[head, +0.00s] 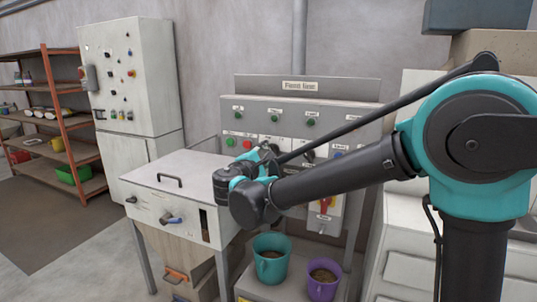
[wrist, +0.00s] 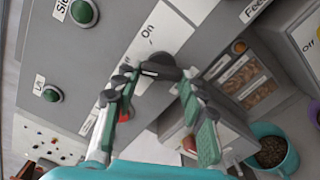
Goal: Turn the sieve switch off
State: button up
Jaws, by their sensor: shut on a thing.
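The dark rotary switch knob (wrist: 158,66) sits on a white plate marked "On" on the grey control panel (head: 350,122). A partly cut-off label starting "Si" shows at the upper left of the wrist view. My gripper (wrist: 157,75) is shut on the switch knob, with one finger on each side of it. In the head view my gripper (head: 266,156) is at the panel front, and my arm hides much of the knob there. I cannot read the knob's exact angle.
Green lamps (head: 275,119) line the panel's top. A teal bucket (head: 270,268) and a purple bucket (head: 322,287) stand below.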

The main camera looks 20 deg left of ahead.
jog(key=shift+f+n, duration=0.1)
jog(key=shift+n, duration=0.5)
jog(key=o, duration=1.2)
jog(key=shift+c, duration=0.2)
jog(key=s, duration=1.2)
jog(key=shift+a, duration=0.45)
